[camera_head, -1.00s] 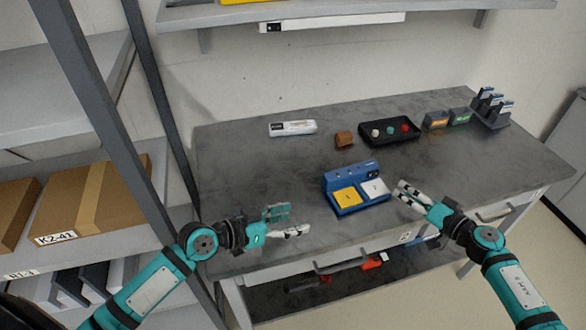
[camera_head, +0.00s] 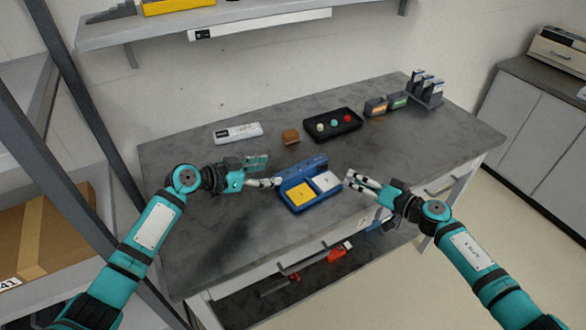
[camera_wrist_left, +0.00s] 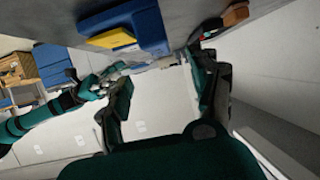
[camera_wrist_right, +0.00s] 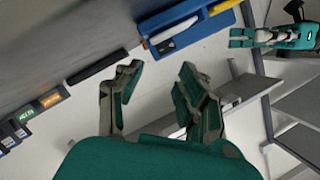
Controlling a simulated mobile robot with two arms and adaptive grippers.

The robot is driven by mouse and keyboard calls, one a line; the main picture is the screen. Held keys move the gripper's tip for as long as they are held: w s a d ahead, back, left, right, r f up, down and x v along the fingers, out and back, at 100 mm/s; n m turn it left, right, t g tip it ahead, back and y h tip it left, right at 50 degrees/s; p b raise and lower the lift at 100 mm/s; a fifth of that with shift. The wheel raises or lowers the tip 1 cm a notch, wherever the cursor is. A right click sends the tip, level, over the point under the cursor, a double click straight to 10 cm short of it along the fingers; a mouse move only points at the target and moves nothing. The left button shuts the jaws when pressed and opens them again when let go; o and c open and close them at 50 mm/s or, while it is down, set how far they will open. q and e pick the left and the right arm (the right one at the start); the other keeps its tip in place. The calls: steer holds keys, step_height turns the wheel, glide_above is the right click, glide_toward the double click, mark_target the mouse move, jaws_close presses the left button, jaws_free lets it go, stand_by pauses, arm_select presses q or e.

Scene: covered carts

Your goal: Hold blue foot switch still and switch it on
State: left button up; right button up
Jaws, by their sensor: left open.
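The blue foot switch (camera_head: 288,172) sits on the grey worktop, with a yellow pedal (camera_head: 301,194) on its left and a white pedal (camera_head: 327,181) on its right. It also shows in the left wrist view (camera_wrist_left: 150,25) and the right wrist view (camera_wrist_right: 185,17). My left gripper (camera_head: 268,173) is open and empty, just off the switch's left end; whether its lower finger touches it, I cannot tell. My right gripper (camera_head: 358,180) is open and empty, close to the switch's right end. Neither pedal is covered by a finger.
Behind the switch lie a white labelled box (camera_head: 238,133), a brown block (camera_head: 290,137) and a black tray (camera_head: 315,133) with coloured knobs. Small orange (camera_head: 376,107) and green boxes stand at the back right. A shelf rack is at the left. The worktop's front left is clear.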

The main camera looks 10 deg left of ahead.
mark_target(296, 169)
arm_select(q)
steer(key=x, duration=1)
steer(key=shift+w+d+f, duration=0.2)
steer(key=shift+d+f, duration=0.05)
jaws_close()
arm_select(e)
steer(key=shift+w+r, duration=0.1)
steer(key=shift+r, duration=0.05)
steer(key=shift+c, duration=1.4)
steer(key=w+r+m+t, duration=0.1)
steer(key=r, duration=0.1)
steer(key=w+d+r+m+t+h, duration=0.1)
steer(key=r, duration=0.1)
steer(key=w+r+m+t, duration=0.1)
steer(key=shift+w+d+r+t, duration=0.1)
steer(key=shift+d+r+t, duration=0.05)
steer(key=shift+r+t, duration=0.2)
jaws_close()
steer(key=w+d+r+m+t+h, duration=0.25)
steer(key=d+r+m+h, duration=0.2)
steer(key=m+h, duration=0.35)
steer(key=s+a+f+m+g+y, duration=0.1)
steer(key=s+a+f+g, duration=0.3)
steer(key=s+g, duration=0.4)
steer(key=shift+s+a+f+m+g+y, duration=0.3)
steer(key=shift+s+a+f+m+y, duration=0.15)
steer(key=shift+s+a, duration=0.4)
